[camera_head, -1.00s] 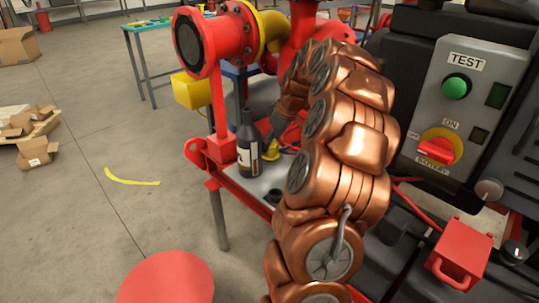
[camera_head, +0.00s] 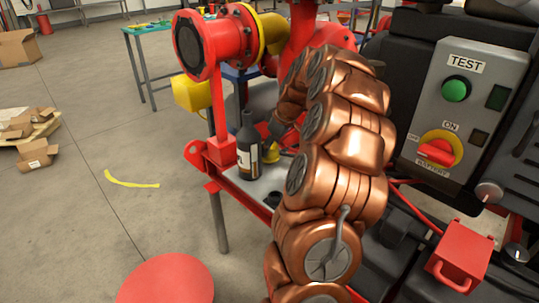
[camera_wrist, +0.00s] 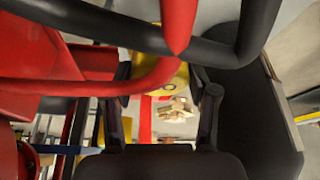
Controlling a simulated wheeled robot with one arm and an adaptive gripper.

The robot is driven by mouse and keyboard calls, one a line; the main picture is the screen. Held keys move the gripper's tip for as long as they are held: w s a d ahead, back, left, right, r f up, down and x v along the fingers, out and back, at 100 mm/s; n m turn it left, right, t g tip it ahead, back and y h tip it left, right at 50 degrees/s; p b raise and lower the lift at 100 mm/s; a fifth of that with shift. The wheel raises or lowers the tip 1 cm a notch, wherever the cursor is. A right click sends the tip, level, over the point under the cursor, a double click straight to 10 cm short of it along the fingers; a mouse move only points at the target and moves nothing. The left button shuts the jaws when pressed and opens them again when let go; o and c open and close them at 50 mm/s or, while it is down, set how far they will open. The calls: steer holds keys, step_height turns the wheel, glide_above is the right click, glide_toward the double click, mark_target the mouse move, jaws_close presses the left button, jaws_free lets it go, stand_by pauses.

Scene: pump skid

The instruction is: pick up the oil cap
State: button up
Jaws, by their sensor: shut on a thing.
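The yellow oil cap (camera_head: 271,153) shows in the head view just right of a dark bottle, below the end of my arm. In the head view my gripper (camera_head: 277,132) is small and partly hidden by my copper arm. I cannot tell whether the cap is clear of the surface beneath it.
The dark bottle (camera_head: 248,148) stands close on the left of my gripper; its dark side (camera_wrist: 262,115) fills the right of the wrist view. A red flanged pipe (camera_head: 205,45) is above. A control box (camera_head: 462,105) stands right. Open floor lies left.

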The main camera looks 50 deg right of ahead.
steer(key=shift+r, duration=0.1)
step_height(320, 180, up, 18)
steer(key=p, duration=0.1)
steer(key=shift+p, duration=0.4)
stand_by(0.4)
